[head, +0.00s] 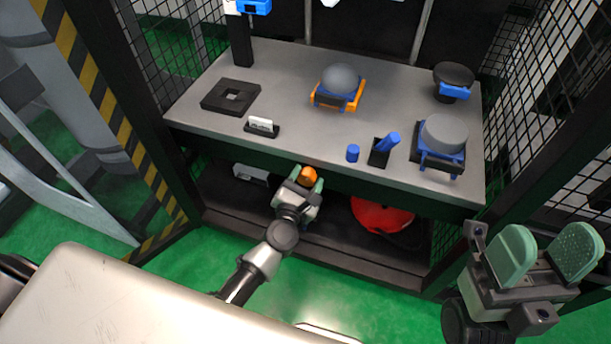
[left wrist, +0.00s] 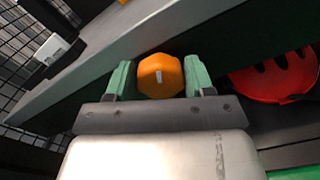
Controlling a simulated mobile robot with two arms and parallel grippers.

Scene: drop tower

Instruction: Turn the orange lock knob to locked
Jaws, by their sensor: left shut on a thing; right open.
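The orange lock knob (head: 308,174) is at the front edge of the grey bench, just below the top. My left gripper (head: 305,179) is shut on it, with one green finger on each side. In the left wrist view the knob (left wrist: 160,76) sits between the two green fingertips and shows a small pale mark on its face, standing nearly upright. What the knob is mounted on is hidden behind it and my gripper. My right gripper (head: 545,255) is open and empty at the right, away from the bench.
On the bench top (head: 300,130) are a black square plate (head: 230,96), a grey dome on an orange cradle (head: 338,88), a blue cylinder (head: 353,153), a blue lever (head: 386,145) and a grey round part (head: 444,133). A red helmet (head: 381,214) lies on the lower shelf. Mesh walls flank the bench.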

